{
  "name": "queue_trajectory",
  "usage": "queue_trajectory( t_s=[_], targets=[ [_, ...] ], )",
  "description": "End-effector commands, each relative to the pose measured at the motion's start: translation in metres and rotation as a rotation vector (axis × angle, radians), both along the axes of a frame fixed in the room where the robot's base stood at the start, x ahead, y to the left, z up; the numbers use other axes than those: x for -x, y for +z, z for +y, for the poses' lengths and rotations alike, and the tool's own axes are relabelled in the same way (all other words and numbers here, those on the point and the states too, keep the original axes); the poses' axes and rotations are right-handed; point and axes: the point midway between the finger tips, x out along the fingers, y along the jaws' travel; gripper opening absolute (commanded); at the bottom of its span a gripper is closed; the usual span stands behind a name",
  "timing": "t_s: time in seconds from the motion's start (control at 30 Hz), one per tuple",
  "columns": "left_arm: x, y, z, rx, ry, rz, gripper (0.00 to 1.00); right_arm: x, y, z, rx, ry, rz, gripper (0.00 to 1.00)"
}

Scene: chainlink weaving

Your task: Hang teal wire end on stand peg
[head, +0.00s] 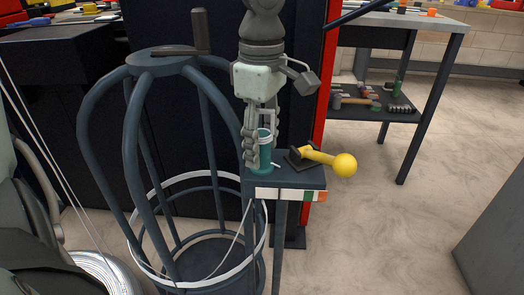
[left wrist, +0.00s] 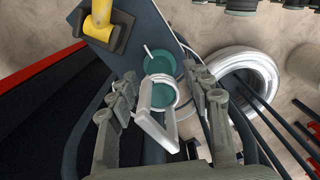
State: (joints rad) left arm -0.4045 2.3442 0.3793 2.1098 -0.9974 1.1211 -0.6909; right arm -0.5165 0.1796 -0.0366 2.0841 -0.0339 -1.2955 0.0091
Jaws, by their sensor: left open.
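A teal cylinder (head: 266,156) with a white collar near its top stands upright at the left end of the stand's top (head: 312,176). My left gripper (head: 262,142) points down around it with its fingers open. In the left wrist view, the teal piece (left wrist: 160,66) shows between the spread fingers, with a white rectangular loop (left wrist: 156,118) towards the palm. A short white wire tip sticks out beside its base. I cannot tell the teal wire end from the peg here. My right gripper is not in view.
A yellow lever with a ball knob (head: 345,165) sits on the stand's right side. A dark cage frame (head: 139,168) with white wire around it stands to the left. A white wire coil (head: 95,266) lies lower left.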

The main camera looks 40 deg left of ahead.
Motion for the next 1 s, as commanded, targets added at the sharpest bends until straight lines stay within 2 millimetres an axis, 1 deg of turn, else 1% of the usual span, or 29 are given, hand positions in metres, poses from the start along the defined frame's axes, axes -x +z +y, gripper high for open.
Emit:
queue_trajectory(
  t_s=[0.17,0.2,0.6,0.87,1.0],
  targets=[
    [0.0000,-0.0007,0.0000,0.000,0.000,0.000,0.50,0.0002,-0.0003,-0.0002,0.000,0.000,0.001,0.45],
    [0.0000,-0.0006,0.0000,0.000,0.000,0.000,0.48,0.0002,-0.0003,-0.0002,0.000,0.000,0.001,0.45],
    [0.0001,-0.0004,0.0000,0.000,0.000,0.000,0.00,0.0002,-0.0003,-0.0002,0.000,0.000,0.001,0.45],
    [-0.0001,0.0001,-0.0001,0.001,0.000,-0.001,0.00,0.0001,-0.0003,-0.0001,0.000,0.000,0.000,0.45],
    [-0.0005,0.0041,-0.0002,0.001,0.001,-0.002,0.00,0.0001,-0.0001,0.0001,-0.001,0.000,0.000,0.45]
  ],
)
